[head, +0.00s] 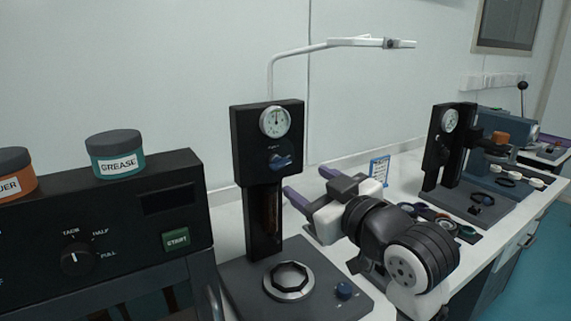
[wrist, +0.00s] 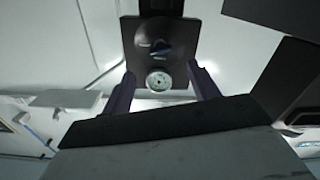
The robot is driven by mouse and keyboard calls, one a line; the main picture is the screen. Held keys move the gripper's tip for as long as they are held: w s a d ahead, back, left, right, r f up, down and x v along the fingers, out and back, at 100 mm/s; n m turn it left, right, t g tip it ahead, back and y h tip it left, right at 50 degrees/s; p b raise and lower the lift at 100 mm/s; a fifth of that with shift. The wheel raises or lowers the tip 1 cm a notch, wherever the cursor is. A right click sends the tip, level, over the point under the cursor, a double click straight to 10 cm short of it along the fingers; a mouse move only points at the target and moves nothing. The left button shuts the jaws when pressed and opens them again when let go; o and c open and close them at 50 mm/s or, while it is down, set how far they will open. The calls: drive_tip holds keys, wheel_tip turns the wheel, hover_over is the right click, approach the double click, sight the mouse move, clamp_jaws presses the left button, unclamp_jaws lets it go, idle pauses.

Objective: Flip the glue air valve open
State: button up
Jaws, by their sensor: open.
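In the wrist view the valve (wrist: 160,48) shows upside down, above the gauge (wrist: 159,81), between and beyond my finger tips. The lever looks roughly sideways; its exact angle is hard to tell. My gripper (head: 308,184), with two purple fingers, is open and empty. It is to the right of the panel and a little lower than the valve, apart from it.
A black control box (head: 120,225) with a GREASE jar (head: 115,155) stands left. A white lamp arm (head: 300,50) rises behind. A second gauge stand (head: 445,150) is at right.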

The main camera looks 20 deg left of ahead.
sight(283, 166)
drive_tip(key=p+x, duration=0.1)
drive_tip(key=x, duration=0.7)
drive_tip(key=shift+w+a+p, duration=0.1)
drive_tip(key=shift+a+p, duration=0.1)
drive_tip(key=shift+p, duration=0.15)
